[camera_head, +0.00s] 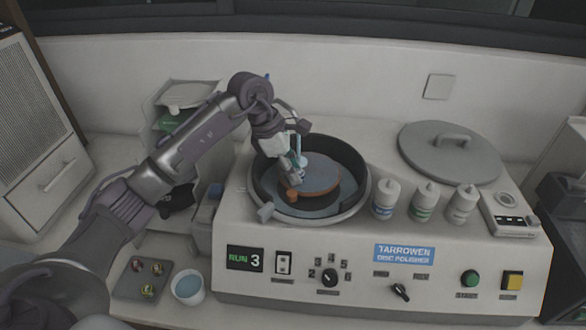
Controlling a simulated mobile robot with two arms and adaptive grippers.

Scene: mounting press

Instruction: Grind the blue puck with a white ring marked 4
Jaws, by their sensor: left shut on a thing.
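My left gripper (298,172) reaches down into the round bowl of the polisher (378,250), low over its brown grinding disc (320,178). It is shut on a small bluish and white piece, which looks like the blue puck (303,162). The fingers hide most of it, and no number can be read. I cannot tell whether the piece touches the disc. The display (245,259) reads RUN 3. My right gripper is not in view.
A dark tray (126,290) with small coloured pucks and a white cup (187,290) of bluish liquid stand front left. Several bottles (384,199), a grey lid (450,165) and a small device (510,217) sit on the polisher's right side.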

